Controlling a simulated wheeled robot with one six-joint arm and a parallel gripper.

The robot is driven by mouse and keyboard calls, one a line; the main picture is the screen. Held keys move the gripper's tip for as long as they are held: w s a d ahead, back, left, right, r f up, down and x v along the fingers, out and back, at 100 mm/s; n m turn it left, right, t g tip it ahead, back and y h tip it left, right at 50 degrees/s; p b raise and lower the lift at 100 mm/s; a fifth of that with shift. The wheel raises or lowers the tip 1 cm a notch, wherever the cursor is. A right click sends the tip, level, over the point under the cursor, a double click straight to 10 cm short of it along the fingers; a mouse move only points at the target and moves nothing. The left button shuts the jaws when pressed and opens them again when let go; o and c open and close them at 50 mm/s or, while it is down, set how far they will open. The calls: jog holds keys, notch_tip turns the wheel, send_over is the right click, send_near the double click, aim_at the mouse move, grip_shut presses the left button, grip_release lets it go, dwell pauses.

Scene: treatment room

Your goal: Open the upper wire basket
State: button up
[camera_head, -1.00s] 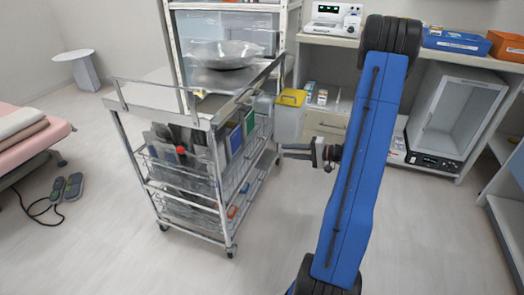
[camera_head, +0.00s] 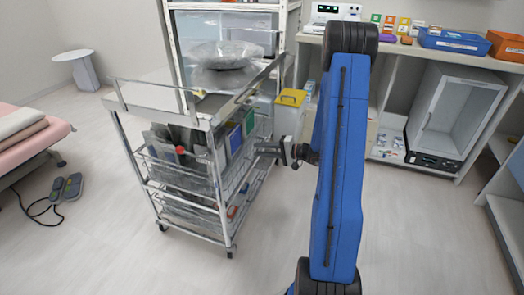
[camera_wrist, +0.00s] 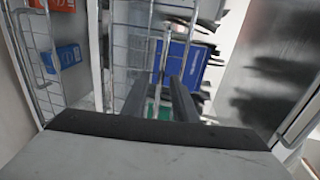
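The silver trolley (camera_head: 207,120) carries an upper wire basket (camera_head: 150,152) under its steel top, holding dark packets, a red-capped item, and blue and green boxes. My gripper (camera_head: 258,149) is level with this basket, at its right side. In the wrist view my gripper (camera_wrist: 158,82) has two dark fingers spread apart. A wire of the upper basket (camera_wrist: 165,52) runs between them in the picture; I cannot tell whether they touch it. The blue box (camera_wrist: 180,62) lies beyond the fingers. The basket appears in place within the trolley frame.
A lower wire basket (camera_head: 232,222) holds small blue and orange boxes. A yellow-lidded bin (camera_head: 290,98) stands behind my gripper. Shelving lies behind and to the right. The floor in front is clear.

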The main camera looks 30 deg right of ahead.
grip_shut()
dwell(1.5)
